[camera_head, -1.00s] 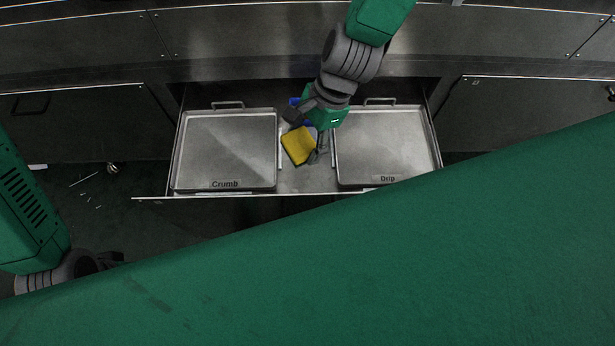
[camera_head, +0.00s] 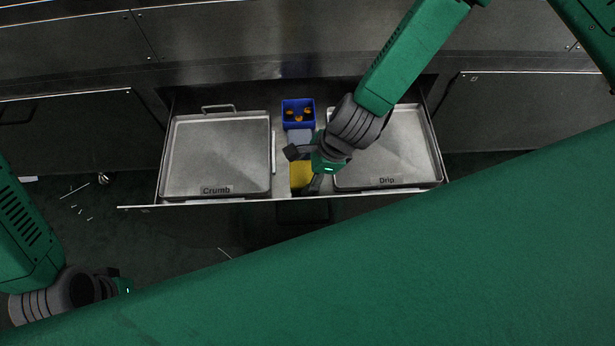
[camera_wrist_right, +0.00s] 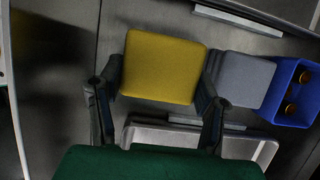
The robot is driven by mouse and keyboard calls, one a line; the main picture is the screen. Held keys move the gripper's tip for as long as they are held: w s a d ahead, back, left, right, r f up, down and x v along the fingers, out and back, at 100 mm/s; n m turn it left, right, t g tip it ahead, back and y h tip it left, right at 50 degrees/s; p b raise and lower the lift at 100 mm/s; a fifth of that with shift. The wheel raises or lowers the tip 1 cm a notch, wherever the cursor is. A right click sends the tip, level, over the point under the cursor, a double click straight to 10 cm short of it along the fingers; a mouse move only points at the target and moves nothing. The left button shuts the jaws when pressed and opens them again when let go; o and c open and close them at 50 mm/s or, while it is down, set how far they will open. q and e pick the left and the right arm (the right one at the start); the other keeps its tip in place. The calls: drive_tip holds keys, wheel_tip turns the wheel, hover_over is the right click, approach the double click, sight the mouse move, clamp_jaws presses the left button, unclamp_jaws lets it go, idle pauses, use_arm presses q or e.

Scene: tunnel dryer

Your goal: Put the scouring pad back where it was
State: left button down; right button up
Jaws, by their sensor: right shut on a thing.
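The yellow scouring pad (camera_head: 301,174) is in the middle gap of the open drawer, near the front. It shows in full in the right wrist view (camera_wrist_right: 163,68), between the two fingers. My right gripper (camera_head: 305,168) is shut on the pad by its sides; the gripper also shows in the wrist view (camera_wrist_right: 158,95). I cannot tell whether the pad touches the drawer floor. A grey-blue pad (camera_wrist_right: 240,77) lies behind it, next to a blue bin (camera_head: 298,113) with several orange-brown things in it. My left gripper (camera_head: 112,280) is low at the left, largely hidden, away from the drawer.
The drawer (camera_head: 240,202) holds a tray labelled Crumb (camera_head: 215,155) on the left and a tray labelled Drip (camera_head: 405,150) on the right. The gap between them is narrow. Closed cabinet fronts (camera_head: 80,140) flank the drawer.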

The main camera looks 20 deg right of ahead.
drive_tip(key=shift+a+f+b, duration=0.2)
drive_tip(key=shift+f+b, duration=0.15)
drive_tip(key=shift+f, duration=0.9)
use_arm(q)
drive_tip(key=shift+a+f, duration=0.3)
drive_tip(key=shift+f, duration=0.3)
use_arm(e)
drive_tip(key=shift+a+r, duration=0.1)
drive_tip(key=o, duration=1)
use_arm(q)
drive_tip(key=shift+d, duration=0.2)
wheel_tip(320, 180, up, 4)
drive_tip(key=p, duration=0.4)
drive_tip(key=shift+r, duration=0.15)
use_arm(e)
drive_tip(key=v, duration=1.2)
drive_tip(key=shift+s, duration=0.1)
use_arm(q)
drive_tip(key=shift+s+a, duration=0.1)
